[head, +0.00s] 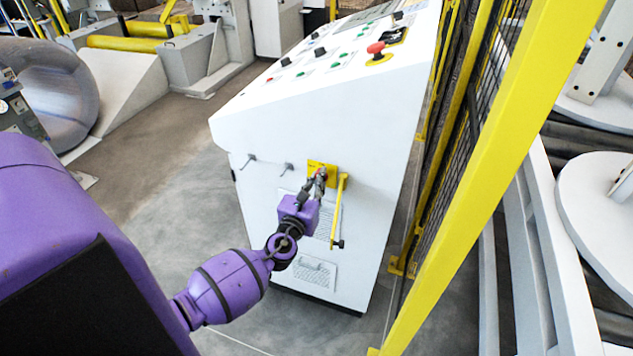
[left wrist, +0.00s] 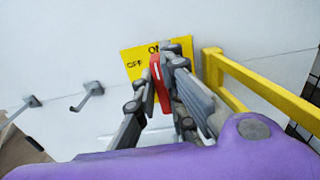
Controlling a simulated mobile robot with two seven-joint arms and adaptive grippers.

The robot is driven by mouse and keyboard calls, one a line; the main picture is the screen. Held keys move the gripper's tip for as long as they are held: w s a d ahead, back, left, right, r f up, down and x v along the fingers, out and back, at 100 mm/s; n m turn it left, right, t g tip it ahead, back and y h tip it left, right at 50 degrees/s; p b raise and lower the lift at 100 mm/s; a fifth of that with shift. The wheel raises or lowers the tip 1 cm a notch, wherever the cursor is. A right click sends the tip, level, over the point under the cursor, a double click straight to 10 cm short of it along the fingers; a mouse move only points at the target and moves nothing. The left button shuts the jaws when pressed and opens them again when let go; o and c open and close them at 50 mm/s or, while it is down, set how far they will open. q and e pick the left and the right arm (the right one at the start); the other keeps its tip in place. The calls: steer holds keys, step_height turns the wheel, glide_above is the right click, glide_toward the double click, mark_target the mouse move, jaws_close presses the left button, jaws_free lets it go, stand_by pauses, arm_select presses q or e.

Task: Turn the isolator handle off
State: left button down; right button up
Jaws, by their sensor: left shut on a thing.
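The isolator is on the side of the white control console (head: 300,110). Its yellow plate (left wrist: 132,62) has "OFF" at the left and "ON" at the top, partly hidden by my fingers; the plate also shows in the head view (head: 313,165). The red handle (left wrist: 160,84) is roughly upright, its upper end near the "ON" lettering. My left gripper (head: 319,181) is shut on the red handle, with its fingers on either side, as the left wrist view (left wrist: 163,75) shows. My right gripper is in neither view.
A yellow bar guard (head: 338,212) stands out close to the right of the handle. Two hooks (head: 287,168) stick out of the panel to the left. A yellow fence post (head: 500,150) with mesh rises at the right. Grey floor (head: 200,190) is open at the left.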

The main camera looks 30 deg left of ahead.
arm_select(q)
steer(key=shift+f, duration=0.1)
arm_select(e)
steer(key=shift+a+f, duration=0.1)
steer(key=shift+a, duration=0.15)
arm_select(q)
steer(key=shift+s+a+f+n+b, duration=0.15)
steer(key=shift+n+b, duration=0.7)
steer(key=shift+n, duration=2.1)
steer(key=shift+w+a+f+n+b, duration=0.15)
steer(key=shift+n+b, duration=0.75)
steer(key=shift+n, duration=2.1)
steer(key=shift+s+a+f+n+b, duration=0.2)
steer(key=shift+n+b, duration=0.65)
steer(key=shift+n, duration=2.1)
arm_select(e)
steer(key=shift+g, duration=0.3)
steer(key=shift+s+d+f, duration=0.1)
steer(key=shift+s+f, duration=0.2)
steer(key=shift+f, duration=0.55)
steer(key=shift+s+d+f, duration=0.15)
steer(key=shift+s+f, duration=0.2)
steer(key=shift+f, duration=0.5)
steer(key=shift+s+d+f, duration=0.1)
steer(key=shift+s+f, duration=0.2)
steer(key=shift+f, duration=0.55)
arm_select(q)
steer(key=c, duration=1.8)
jaws_free()
